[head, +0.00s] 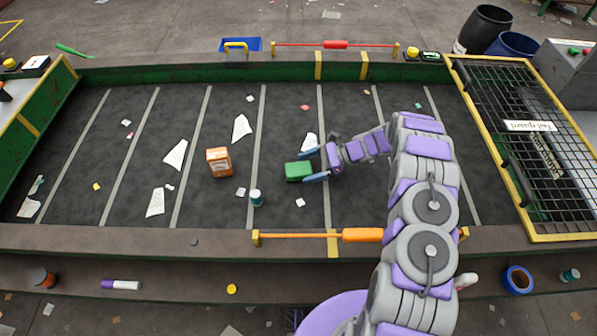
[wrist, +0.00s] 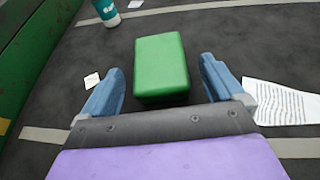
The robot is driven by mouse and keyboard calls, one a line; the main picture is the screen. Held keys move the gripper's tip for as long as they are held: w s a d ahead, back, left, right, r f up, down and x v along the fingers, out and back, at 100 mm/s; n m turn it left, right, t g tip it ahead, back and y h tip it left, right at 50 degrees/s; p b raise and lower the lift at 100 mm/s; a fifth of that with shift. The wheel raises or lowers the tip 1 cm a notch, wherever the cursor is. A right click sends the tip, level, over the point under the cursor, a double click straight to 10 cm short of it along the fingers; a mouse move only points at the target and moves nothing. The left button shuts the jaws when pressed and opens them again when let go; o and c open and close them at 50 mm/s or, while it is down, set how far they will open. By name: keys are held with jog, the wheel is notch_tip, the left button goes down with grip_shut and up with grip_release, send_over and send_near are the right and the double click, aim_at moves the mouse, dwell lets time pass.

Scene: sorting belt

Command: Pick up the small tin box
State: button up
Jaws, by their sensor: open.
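The small tin box looks like the green block (head: 298,171) lying on the dark belt in the head view. In the wrist view the green box (wrist: 161,66) sits centred ahead, between my two blue fingers. My gripper (head: 314,166) is open, with one finger on each side of the box. The wrist view shows the same open gripper (wrist: 157,80), with gaps between the fingers and the box sides. I cannot tell how high the fingers are above the belt.
An orange box (head: 218,162) and a white-and-teal can (head: 256,198) stand to the left on the belt. Paper scraps (head: 241,128) lie scattered. An orange-handled bar (head: 362,235) runs along the near edge. A yellow-framed mesh guard (head: 527,140) closes the right end.

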aim_at(309, 167)
jog(key=shift+x, duration=1.55)
jog(key=c, duration=1.1)
